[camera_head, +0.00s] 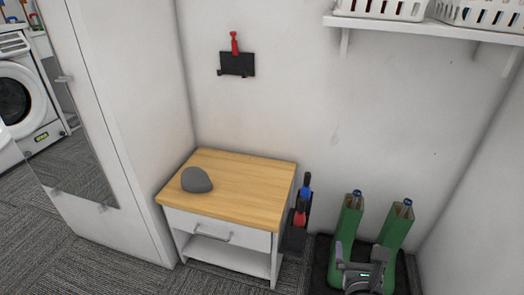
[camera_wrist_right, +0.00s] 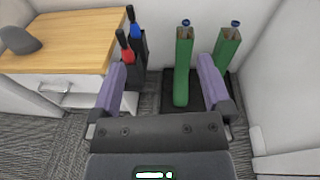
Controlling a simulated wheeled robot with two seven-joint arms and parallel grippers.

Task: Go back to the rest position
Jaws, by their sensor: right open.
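My right gripper (camera_head: 361,268) is at the lower right of the head view, in front of the green holders. In the right wrist view its two purple-grey fingers (camera_wrist_right: 160,85) stand wide apart with nothing held between them. Behind them in that view is a green holder (camera_wrist_right: 183,70), apart from the fingers as far as I can see. My left gripper is in neither view.
A wooden-topped cabinet (camera_head: 245,185) bears a grey rounded object (camera_head: 196,180). A black rack with red and blue handled items (camera_head: 302,205) is at its right side. Two green holders (camera_head: 397,225) stand on a black tray by the wall. A shelf (camera_head: 440,28) holds white baskets.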

